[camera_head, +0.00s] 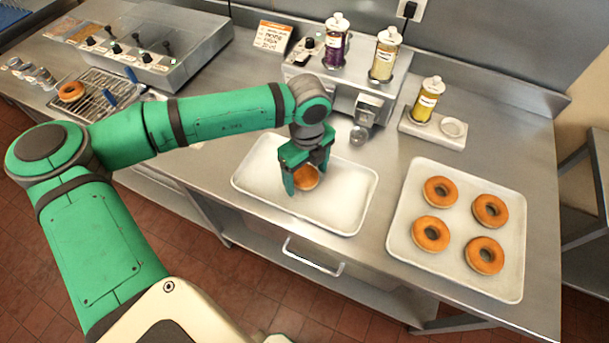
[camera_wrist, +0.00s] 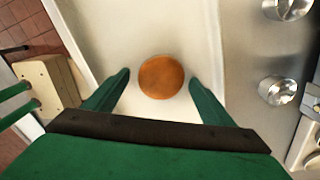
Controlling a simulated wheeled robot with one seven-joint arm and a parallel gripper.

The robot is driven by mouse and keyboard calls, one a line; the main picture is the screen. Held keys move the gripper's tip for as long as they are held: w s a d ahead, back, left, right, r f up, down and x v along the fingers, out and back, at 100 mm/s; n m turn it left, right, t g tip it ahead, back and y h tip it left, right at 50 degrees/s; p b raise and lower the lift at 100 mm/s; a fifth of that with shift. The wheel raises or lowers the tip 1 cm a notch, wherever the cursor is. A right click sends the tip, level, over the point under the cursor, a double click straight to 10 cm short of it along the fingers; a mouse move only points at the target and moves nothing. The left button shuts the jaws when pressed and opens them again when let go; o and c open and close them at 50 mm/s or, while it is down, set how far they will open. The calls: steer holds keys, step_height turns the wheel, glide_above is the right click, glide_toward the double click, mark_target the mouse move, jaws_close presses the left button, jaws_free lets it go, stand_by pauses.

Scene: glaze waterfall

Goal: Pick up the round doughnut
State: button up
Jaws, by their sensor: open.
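A round brown doughnut with no hole (camera_head: 307,179) lies on the white middle tray (camera_head: 345,205). In the wrist view the same doughnut (camera_wrist: 161,77) shows as a plain disc on the pale tray surface. My gripper (camera_head: 304,186) is over the tray with its two green fingers apart, one to each side of the doughnut in the picture. In the wrist view the gripper (camera_wrist: 159,88) is open and its fingertips flank the doughnut with gaps on both sides. I cannot tell the exact height of the fingertips above the tray.
A second white tray (camera_head: 403,225) at the right holds several ring doughnuts. Another ring doughnut (camera_head: 71,91) sits on a wire rack (camera_head: 97,108) at the far left. A metal dispenser (camera_head: 343,98) with bottles stands just behind the middle tray. Bare counter separates the trays.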

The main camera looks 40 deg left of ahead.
steer(key=shift+c, duration=0.7)
steer(key=c, duration=1)
steer(key=shift+r, duration=0.1)
